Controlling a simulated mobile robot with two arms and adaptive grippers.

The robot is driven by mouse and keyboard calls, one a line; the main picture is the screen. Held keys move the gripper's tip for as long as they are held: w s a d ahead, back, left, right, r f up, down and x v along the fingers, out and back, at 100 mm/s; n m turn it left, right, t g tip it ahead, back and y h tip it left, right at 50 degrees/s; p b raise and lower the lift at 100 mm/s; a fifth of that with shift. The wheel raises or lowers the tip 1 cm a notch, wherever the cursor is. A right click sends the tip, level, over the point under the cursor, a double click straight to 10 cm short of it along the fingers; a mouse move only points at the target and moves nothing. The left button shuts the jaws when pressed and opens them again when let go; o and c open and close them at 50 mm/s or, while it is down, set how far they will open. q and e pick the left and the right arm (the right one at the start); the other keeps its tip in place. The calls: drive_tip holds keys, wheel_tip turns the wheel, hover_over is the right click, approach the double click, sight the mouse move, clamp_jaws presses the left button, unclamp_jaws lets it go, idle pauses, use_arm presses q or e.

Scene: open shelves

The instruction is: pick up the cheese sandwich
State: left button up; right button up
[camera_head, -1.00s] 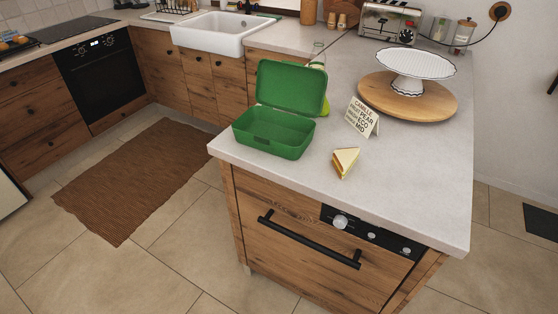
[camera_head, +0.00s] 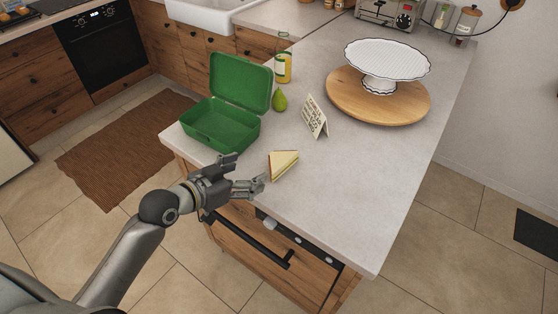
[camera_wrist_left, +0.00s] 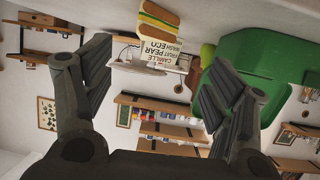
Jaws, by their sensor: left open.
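The cheese sandwich (camera_head: 284,165) is a wedge with pale bread and a yellow filling. It rests on the light countertop near the front edge. In the left wrist view the sandwich (camera_wrist_left: 158,20) shows at the top, beyond and between the fingers. My left gripper (camera_head: 246,174) is open and empty at the counter's front edge, just left of the sandwich and apart from it. Its two fingers also show in the left wrist view (camera_wrist_left: 160,90). My right gripper is in neither view.
An open green lunch box (camera_head: 218,124) stands left of the sandwich. A green pear (camera_head: 280,100), a jar (camera_head: 283,68) and a folded text card (camera_head: 315,117) are behind. A white cake stand (camera_head: 387,62) sits on a round wooden board (camera_head: 345,95). The counter right of the sandwich is clear.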

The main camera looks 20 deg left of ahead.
use_arm(q)
approach(277, 158)
drive_tip(key=x, duration=0.2)
drive_tip(key=shift+w+d+f+p, duration=0.2)
drive_tip(key=shift+w+p, duration=0.1)
drive_tip(key=shift+p, duration=0.1)
drive_tip(key=shift+w+f, duration=0.15)
drive_tip(key=shift+w+d+f+p, duration=0.1)
drive_tip(key=shift+w+d+p, duration=0.15)
drive_tip(key=shift+w+p, duration=0.25)
drive_tip(key=x, duration=0.3)
drive_tip(key=shift+w+d+p, duration=0.1)
drive_tip(key=shift+w+p, duration=0.1)
drive_tip(key=shift+p, duration=0.15)
drive_tip(key=shift+w+d+f, duration=0.1)
drive_tip(key=shift+w+f, duration=0.15)
drive_tip(key=shift+w, duration=0.05)
drive_tip(key=c, duration=0.5)
drive_tip(key=shift+c, duration=0.9)
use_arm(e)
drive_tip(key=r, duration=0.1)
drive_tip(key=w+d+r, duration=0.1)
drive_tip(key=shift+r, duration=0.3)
